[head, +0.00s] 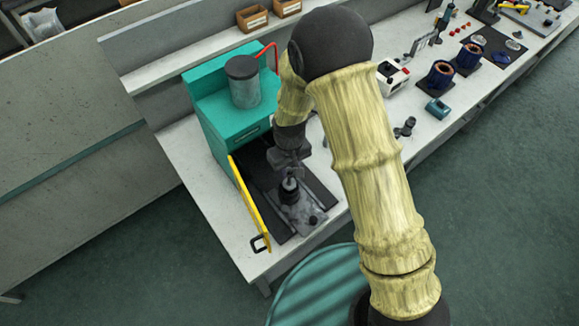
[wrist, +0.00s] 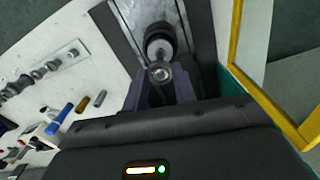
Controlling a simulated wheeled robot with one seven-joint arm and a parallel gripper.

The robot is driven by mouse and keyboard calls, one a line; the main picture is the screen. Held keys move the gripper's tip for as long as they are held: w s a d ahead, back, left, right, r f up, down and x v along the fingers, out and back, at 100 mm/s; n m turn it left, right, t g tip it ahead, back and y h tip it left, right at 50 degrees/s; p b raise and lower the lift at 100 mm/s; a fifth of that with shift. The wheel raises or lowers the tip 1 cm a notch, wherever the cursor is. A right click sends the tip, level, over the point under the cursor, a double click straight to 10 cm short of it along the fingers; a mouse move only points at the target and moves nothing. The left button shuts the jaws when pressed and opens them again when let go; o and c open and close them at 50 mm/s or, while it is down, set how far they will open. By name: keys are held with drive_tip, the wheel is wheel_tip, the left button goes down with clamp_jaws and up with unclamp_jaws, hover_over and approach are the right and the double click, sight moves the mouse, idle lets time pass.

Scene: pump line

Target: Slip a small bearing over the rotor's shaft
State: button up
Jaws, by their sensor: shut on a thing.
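The rotor (head: 289,192) is a dark cylinder standing upright on a grey plate in the teal machine's open bay. In the wrist view the rotor (wrist: 160,42) shows just beyond my fingers. My gripper (head: 288,166) is directly above the rotor, pointing down. In the wrist view my gripper (wrist: 160,88) is shut on a small silver ring, the bearing (wrist: 160,73), in line with the rotor. The fingers partly hide it. I cannot tell whether the bearing is around the shaft or just above it. The bearing is too small to make out in the head view.
The teal machine (head: 214,115) with a grey cylinder (head: 242,82) stands behind the bay. A yellow guard (head: 248,203) edges its left side. A strip with several metal parts (wrist: 42,74) lies on the white bench. Blue motor housings (head: 440,74) stand farther right.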

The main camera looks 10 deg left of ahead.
sight(290, 172)
drive_tip(key=shift+f+b, duration=1.15)
drive_tip(key=shift+f, duration=0.6)
drive_tip(key=o, duration=1.1)
drive_tip(key=shift+r, duration=0.1)
drive_tip(key=shift+r+p, duration=1.8)
drive_tip(key=shift+r, duration=0.65)
